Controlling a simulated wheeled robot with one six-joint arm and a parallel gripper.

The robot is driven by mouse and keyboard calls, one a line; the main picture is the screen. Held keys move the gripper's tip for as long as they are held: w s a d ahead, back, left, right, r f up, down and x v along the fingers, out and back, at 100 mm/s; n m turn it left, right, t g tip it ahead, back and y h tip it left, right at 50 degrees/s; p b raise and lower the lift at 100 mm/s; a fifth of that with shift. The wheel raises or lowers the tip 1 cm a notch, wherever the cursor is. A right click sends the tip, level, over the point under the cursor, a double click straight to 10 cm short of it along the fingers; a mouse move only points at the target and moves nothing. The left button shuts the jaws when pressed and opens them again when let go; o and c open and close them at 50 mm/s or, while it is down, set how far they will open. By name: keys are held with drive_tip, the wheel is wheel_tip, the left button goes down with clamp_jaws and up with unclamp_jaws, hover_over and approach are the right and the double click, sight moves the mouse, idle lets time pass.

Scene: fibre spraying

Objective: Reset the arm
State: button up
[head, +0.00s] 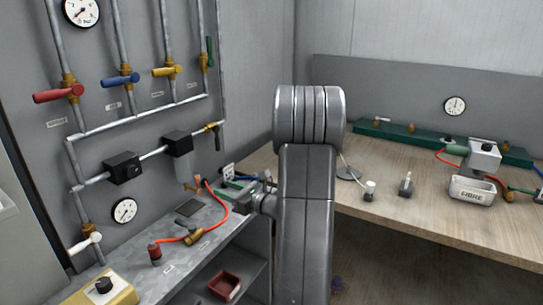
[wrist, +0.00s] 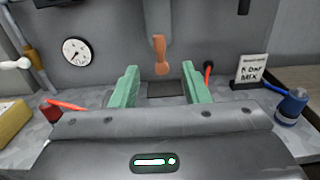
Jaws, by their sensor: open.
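My arm rises in the middle of the head view and hides part of the wall corner and the wooden table. My gripper (head: 234,190) shows there to the left of the arm, above the grey shelf. In the wrist view my gripper (wrist: 160,88) has two green fingers spread wide apart, with nothing between them. Beyond the fingers are a dark square plate (wrist: 167,89) on the shelf and an orange-tipped fitting (wrist: 160,55) hanging from the wall.
The grey shelf (head: 178,262) carries a red hose (head: 216,205), a brass valve (head: 193,236) and a yellow box (head: 100,291). Valved pipes line the left wall. The wooden table (head: 420,220) holds a FIBRE container (head: 472,191). A sign (wrist: 252,70) stands right of the fingers.

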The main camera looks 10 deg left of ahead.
sight(198, 179)
drive_tip(key=p+x, duration=0.2)
drive_tip(key=x, duration=1)
drive_tip(key=shift+a, duration=0.45)
drive_tip(key=shift+s+n, duration=0.1)
drive_tip(key=shift+n, duration=0.2)
